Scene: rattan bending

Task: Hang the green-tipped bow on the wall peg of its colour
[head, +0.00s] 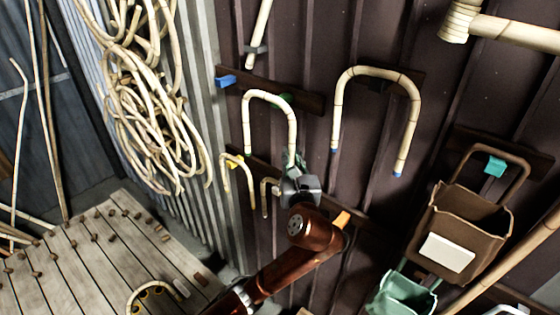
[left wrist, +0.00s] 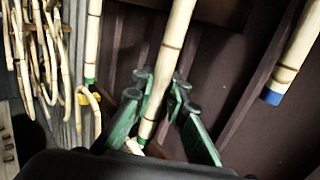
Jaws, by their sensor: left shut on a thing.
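The green-tipped bow (head: 268,95) is a pale rattan U, held upright with its bend at the top. My left gripper (head: 293,163) is shut on its right leg near the lower end; the left leg hangs free. In the left wrist view, that leg (left wrist: 161,75) runs between the green fingers (left wrist: 160,100), and the other leg's green tip (left wrist: 90,82) shows at left. The green peg (head: 285,100) sits on the upper dark rail, just behind the bow's right shoulder. I cannot tell whether the bow touches it. My right gripper is out of view.
A blue peg (head: 227,81) is left on the same rail. A larger blue-tipped bow (head: 376,73) hangs to the right. A small bow (head: 247,175) hangs at the yellow peg (head: 234,160). An orange peg (head: 343,218) is lower right. Rattan coils (head: 150,110) hang at left.

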